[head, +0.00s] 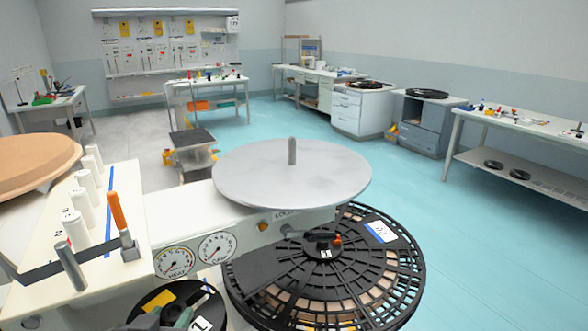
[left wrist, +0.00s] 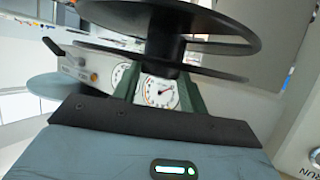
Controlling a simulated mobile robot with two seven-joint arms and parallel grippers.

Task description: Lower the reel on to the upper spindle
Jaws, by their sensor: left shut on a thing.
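The reel in my grip (head: 203,322) is black with a white label and a yellow patch, low at the bottom edge of the head view, where it is cut off. In the left wrist view its two black flanges (left wrist: 215,30) show. My left gripper (left wrist: 157,88) is shut on its hub between them. A bare grey peg (head: 292,151) stands up from a grey round platter (head: 250,175); it appears to be the upper spindle. The reel is apart from it, nearer me and to the left. My right gripper is not in view.
A large black slotted reel (head: 400,285) lies right of the held reel, below the platter. The white machine (head: 120,260) with gauges, white rollers and an orange-handled lever (head: 118,212) stands to the left. A brown roll (head: 35,160) sits at the left edge.

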